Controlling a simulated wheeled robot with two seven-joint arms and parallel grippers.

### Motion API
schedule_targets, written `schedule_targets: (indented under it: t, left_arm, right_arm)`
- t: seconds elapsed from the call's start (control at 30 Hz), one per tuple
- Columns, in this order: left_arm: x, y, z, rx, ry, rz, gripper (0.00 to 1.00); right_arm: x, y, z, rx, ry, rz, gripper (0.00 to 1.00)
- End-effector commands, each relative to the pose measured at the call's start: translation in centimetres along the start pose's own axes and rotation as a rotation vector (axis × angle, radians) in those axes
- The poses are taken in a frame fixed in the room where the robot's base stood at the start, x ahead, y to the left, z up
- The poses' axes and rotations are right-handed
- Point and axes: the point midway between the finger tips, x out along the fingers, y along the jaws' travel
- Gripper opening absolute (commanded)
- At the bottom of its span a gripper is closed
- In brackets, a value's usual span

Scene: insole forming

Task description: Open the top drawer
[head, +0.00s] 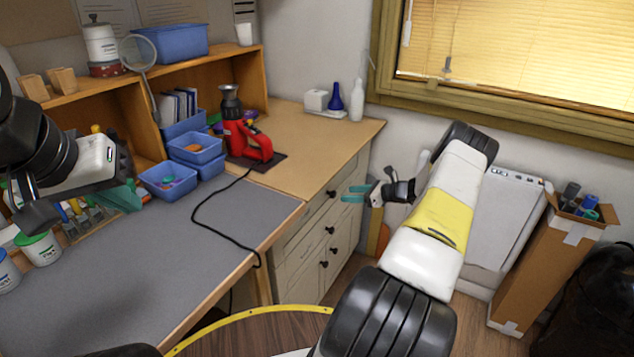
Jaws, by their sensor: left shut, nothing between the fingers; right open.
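The drawer cabinet (284,284) stands under the right end of the wooden worktop, its pale front facing right. The top drawer (312,213) is closed, with a small dark round knob (331,193) on its front. My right gripper (354,193) is open, its two teal fingers pointing left toward the top drawer's knob. The fingertips appear a little to the right of the knob, with nothing between them; contact is not visible. My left gripper (121,198) is shut and empty over the left part of the desk, partly hidden by my own wrist.
Lower drawers with dark knobs (330,230) are closed. A red tool (247,140) stands on the worktop, its black cable crossing the grey mat (150,285). A cardboard box (545,265) stands right of my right arm.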

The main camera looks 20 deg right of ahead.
Motion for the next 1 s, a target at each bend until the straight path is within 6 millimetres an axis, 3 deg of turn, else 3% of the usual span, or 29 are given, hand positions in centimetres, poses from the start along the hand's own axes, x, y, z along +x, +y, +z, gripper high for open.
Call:
schedule_targets:
  t: [0.33,0.73,1.0]
  left_arm:
    - [0.0,0.0,0.0,0.0,0.0,0.0,0.0]
    - [0.0,0.0,0.0,0.0,0.0,0.0,0.0]
    - [0.0,0.0,0.0,0.0,0.0,0.0,0.0]
  right_arm:
    - [5.5,0.2,0.1,-0.003,0.0,0.005,0.49]
    - [6.4,0.1,0.1,-0.003,0.001,0.003,0.49]
    - [6.4,0.1,0.1,-0.003,0.001,0.003,0.0]
